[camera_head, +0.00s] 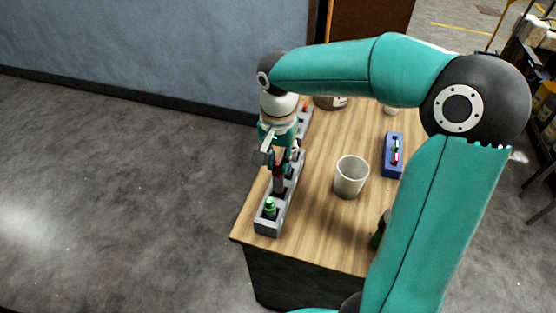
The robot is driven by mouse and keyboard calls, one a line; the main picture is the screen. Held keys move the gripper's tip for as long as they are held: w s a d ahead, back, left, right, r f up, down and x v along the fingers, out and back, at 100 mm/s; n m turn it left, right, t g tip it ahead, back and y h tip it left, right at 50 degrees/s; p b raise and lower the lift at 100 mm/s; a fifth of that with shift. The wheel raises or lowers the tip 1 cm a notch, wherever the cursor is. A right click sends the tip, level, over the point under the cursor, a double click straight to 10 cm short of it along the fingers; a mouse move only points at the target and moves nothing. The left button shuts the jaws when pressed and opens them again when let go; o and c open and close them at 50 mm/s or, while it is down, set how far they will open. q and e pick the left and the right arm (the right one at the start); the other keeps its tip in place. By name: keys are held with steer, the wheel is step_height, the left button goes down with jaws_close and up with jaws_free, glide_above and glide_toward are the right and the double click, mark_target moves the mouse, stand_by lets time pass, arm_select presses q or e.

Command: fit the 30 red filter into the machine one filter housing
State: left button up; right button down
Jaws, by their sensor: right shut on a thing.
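My right gripper (276,155) reaches down over the left side of the wooden table and is shut on a dark red filter (279,181). The filter is upright, with its lower end at the grey slotted holder (268,228); I cannot tell how far into a slot it is. A filter with a green top (270,206) stands in the near slot of this holder. Other small parts behind the red filter are partly hidden by the gripper. No label or number is readable. My left gripper is not in view.
A pale cup (351,177) stands mid-table. A blue holder (392,168) with small red and green pieces is to its right. Another grey holder (306,119) and a jar (330,102) are farther back. A dark green item (378,238) is partly behind my right arm.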

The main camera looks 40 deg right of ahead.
steer(key=shift+r+p, duration=0.95)
steer(key=shift+r, duration=0.45)
